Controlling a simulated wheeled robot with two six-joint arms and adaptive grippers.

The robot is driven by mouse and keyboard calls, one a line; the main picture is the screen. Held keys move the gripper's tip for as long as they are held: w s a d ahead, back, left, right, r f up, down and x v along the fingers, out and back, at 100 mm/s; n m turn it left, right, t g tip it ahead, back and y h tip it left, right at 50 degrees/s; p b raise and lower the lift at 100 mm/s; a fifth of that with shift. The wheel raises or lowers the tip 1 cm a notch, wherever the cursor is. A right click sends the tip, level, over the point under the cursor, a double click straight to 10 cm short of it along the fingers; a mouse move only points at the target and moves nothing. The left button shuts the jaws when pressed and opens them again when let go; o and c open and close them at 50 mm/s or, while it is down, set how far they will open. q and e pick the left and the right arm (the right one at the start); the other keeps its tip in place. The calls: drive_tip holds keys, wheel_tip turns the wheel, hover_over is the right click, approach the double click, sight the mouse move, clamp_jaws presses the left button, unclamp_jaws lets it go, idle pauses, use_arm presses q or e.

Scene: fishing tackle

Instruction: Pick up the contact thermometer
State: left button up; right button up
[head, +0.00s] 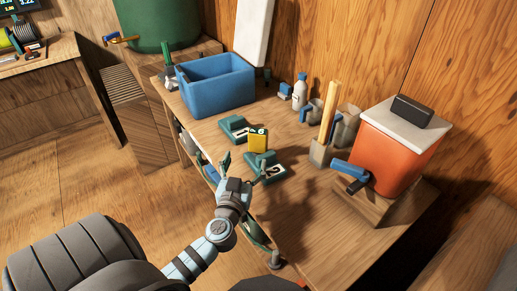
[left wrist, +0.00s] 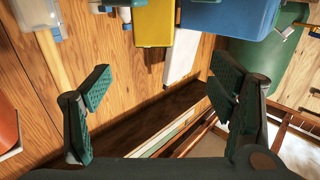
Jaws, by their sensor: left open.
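A small yellow device with a green top, which I take to be the contact thermometer (head: 258,141), stands on the wooden bench between two dark green blocks marked 1 (head: 233,128) and 2 (head: 268,170). In the left wrist view the yellow body (left wrist: 154,24) shows at the top edge, cut off by the frame. My left gripper (head: 244,167) is open and empty, at the bench's near edge just short of the yellow device. Its two green-padded fingers (left wrist: 157,86) are wide apart with nothing between them. My right gripper is in neither view.
A blue bin (head: 216,88) stands behind the blocks. A white bottle (head: 299,92), grey cups (head: 347,128) and a holder with an upright wooden stick (head: 328,110) line the wall side. An orange box with a white lid (head: 394,150) stands at right. The bench front right is largely clear.

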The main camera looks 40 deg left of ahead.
sight(257, 135)
use_arm(q)
drive_tip(key=x, duration=0.9)
drive_tip(key=d+p+x, duration=0.1)
drive_tip(key=x, duration=0.3)
drive_tip(key=shift+w+r, duration=0.3)
drive_tip(key=shift+w, duration=0.1)
drive_tip(key=shift+w+a+f, duration=0.1)
drive_tip(key=shift+w+a, duration=0.15)
drive_tip(key=shift+w, duration=0.1)
drive_tip(key=shift+s, duration=0.1)
clamp_jaws()
